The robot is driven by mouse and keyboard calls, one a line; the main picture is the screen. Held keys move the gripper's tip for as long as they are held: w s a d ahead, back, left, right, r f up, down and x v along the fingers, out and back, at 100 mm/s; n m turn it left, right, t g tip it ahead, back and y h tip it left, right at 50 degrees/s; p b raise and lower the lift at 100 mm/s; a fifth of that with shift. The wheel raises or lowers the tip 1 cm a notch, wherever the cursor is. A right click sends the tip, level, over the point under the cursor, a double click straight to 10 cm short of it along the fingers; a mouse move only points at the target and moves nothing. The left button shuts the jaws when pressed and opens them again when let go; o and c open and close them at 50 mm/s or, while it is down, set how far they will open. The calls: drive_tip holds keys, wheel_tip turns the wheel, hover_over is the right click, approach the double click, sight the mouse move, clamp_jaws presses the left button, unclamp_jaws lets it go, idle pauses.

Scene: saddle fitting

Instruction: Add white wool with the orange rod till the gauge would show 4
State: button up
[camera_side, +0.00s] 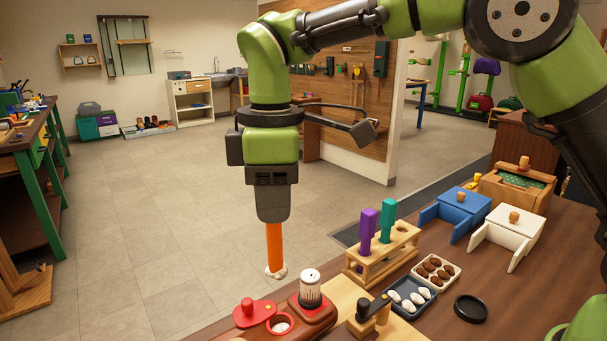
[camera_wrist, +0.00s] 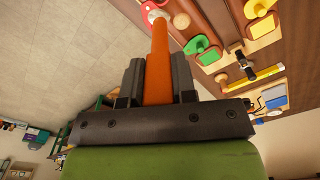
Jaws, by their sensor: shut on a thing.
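My gripper (camera_side: 274,219) points down and is shut on the orange rod (camera_side: 274,245), which hangs upright. A pale, whitish lump sits around the rod's lower tip (camera_side: 275,271); it looks like white wool. In the side view the tip appears above the red-and-wood piece, which has a round opening with white inside (camera_side: 281,325). A white cylinder with marks, perhaps the gauge (camera_side: 311,288), stands beside the opening. White wool tufts (camera_side: 417,298) lie in a dark tray (camera_side: 399,308). In the wrist view the orange rod (camera_wrist: 159,65) runs between the two dark fingers.
A wooden rack (camera_side: 372,262) holds a purple rod (camera_side: 367,229) and a teal rod (camera_side: 387,220). A pale tray (camera_side: 453,272) of brown tufts, a black ring-like dish (camera_side: 470,308), and blue (camera_side: 462,209) and white (camera_side: 512,226) stands with knobs are on the bench to the right.

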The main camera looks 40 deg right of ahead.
sight(278, 276)
drive_tip(key=shift+d+f, duration=0.1)
drive_tip(key=shift+f, duration=6.15)
drive_tip(key=shift+r, duration=0.1)
drive_tip(key=shift+r, duration=3.95)
